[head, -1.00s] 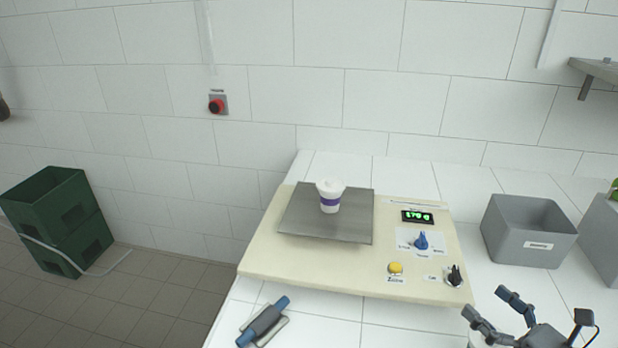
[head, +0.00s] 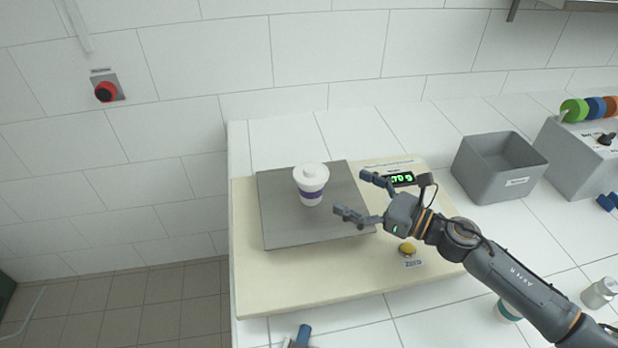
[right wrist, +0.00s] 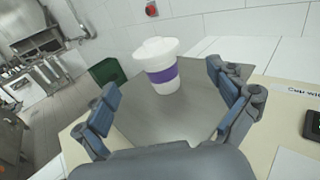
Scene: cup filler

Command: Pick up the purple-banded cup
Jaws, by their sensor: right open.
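A white lidded cup with a purple band (head: 311,186) stands upright on the grey metal scale plate (head: 283,226). In the right wrist view the cup (right wrist: 158,66) stands ahead of the fingers, a little above the middle. My right gripper (head: 357,195) is open and empty, to the right of the cup and apart from it. In the right wrist view its fingers (right wrist: 167,108) are spread wide over the plate (right wrist: 150,118). My left gripper is not identifiable in these views.
The plate sits on a cream scale base (head: 300,287) with a green display (head: 402,179) and a yellow button (head: 407,248). A grey bin (head: 490,170) stands to the right. A red button (head: 106,91) is on the wall.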

